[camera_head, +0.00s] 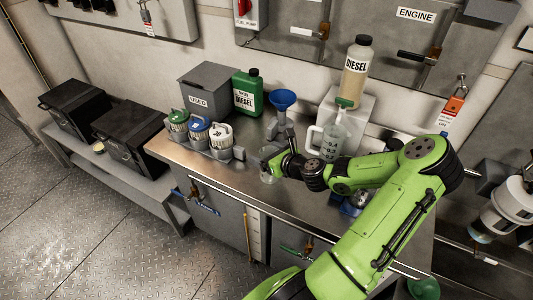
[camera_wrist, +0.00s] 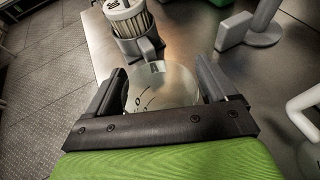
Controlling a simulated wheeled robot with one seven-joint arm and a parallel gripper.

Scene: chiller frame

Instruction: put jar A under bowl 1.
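A clear jar (camera_head: 267,177) with dark marks is at the front of the workbench; it also shows in the wrist view (camera_wrist: 165,88). I cannot tell whether the jar rests on the bench. Three filter units stand left of the jar, with green (camera_head: 178,120), blue (camera_head: 198,127) and white (camera_head: 220,134) tops. The white-topped one is nearest, just beyond the jar in the wrist view (camera_wrist: 130,22). No bowl number is legible.
A blue funnel (camera_head: 284,100) on a grey stand and a white-handled jug (camera_head: 328,138) are behind and right of the jar. Bare metal bench (camera_head: 190,155) lies left-front.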

